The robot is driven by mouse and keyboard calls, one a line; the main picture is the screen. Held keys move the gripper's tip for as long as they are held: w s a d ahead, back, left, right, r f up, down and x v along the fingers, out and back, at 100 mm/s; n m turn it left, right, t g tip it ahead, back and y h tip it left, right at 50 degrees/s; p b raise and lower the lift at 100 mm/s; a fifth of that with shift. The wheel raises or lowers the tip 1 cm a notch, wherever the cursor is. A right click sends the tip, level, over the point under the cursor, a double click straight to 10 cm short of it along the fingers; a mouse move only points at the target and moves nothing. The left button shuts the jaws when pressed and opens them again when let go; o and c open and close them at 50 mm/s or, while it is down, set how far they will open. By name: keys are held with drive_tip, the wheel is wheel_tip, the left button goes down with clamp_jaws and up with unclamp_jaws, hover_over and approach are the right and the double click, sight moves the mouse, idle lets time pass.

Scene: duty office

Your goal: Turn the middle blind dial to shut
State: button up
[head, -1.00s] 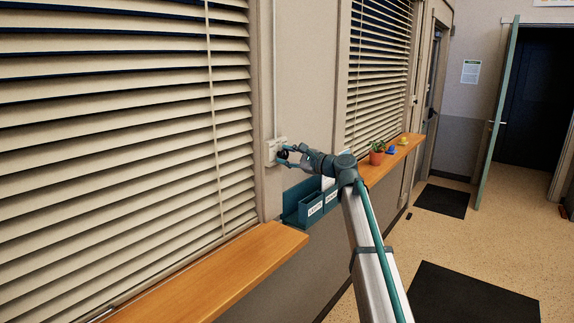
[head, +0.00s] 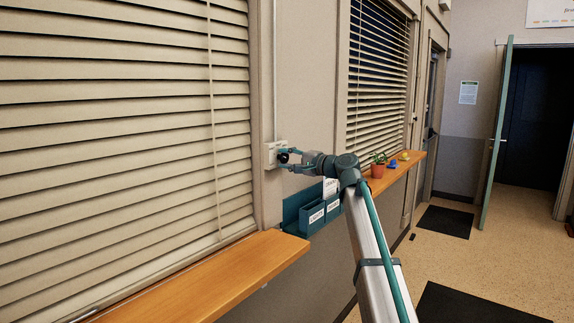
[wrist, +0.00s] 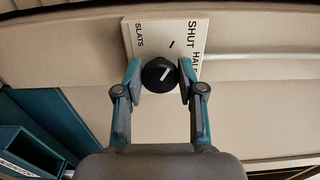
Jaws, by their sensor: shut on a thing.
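The blind dial, a round black knob (wrist: 159,75) with a white pointer line, sits on a cream plate (wrist: 140,38) on the wall. In the head view the dial (head: 283,156) is on the wall strip between two windows. The plate reads SLATS, SHUT and a partly hidden HALF. In the wrist view the pointer slants to the upper right, and a black tick shows near SHUT. My gripper (wrist: 159,80) is shut on the knob, one finger on each side. It also shows in the head view (head: 290,157). The left window's blind (head: 110,130) has its slats nearly closed.
A wooden sill (head: 200,280) juts out below the left blind. Teal wall trays (head: 311,213) hang just below my gripper. The right window's blind (head: 378,75) has open slats, and a potted plant (head: 377,168) stands on its sill.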

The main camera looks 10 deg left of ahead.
idle(0.4)
drive_tip(key=o, duration=1.1)
drive_tip(key=shift+s+d, duration=0.1)
drive_tip(key=v, duration=1.1)
drive_tip(key=shift+s+d, duration=0.15)
drive_tip(key=shift+d, duration=0.2)
